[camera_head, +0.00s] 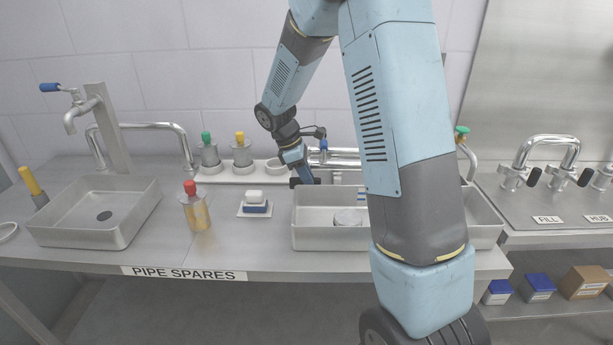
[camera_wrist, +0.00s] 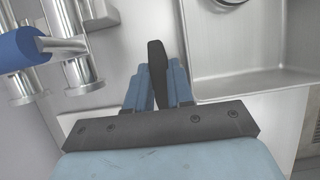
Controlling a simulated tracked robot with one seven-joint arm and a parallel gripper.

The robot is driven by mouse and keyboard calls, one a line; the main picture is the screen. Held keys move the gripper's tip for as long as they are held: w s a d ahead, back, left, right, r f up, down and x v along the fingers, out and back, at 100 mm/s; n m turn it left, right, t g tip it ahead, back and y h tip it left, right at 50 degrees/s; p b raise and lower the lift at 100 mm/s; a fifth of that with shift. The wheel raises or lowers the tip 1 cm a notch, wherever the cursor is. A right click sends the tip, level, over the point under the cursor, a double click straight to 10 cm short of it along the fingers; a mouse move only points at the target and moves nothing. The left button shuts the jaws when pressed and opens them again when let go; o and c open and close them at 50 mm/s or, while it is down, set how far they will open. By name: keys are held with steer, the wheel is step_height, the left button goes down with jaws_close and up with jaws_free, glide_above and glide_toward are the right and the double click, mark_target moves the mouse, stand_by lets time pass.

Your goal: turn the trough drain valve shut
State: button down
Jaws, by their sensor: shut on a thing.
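The steel trough (camera_head: 310,240) is set on the bench, partly hidden behind my arm. Its corner and rim show at the right of the wrist view (camera_wrist: 240,86). My gripper (camera_head: 303,178) is low at the trough's back left corner. In the wrist view, the two blue fingers of my gripper (camera_wrist: 158,82) are shut on a black lever handle (camera_wrist: 156,58) beside the trough wall. This looks like the drain valve handle; the valve body is hidden under the fingers. I cannot tell the valve's exact angle.
A blue-handled tap (camera_wrist: 22,48) stands close to my gripper, with steel pipes beside it. A round metal piece (camera_head: 348,218) lies in the trough. A soap dish (camera_head: 254,212), a red-capped bottle (camera_head: 195,208) and a sink (camera_head: 95,235) are to the left.

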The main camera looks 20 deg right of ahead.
stand_by(0.3)
steer(key=c, duration=1)
jaws_free()
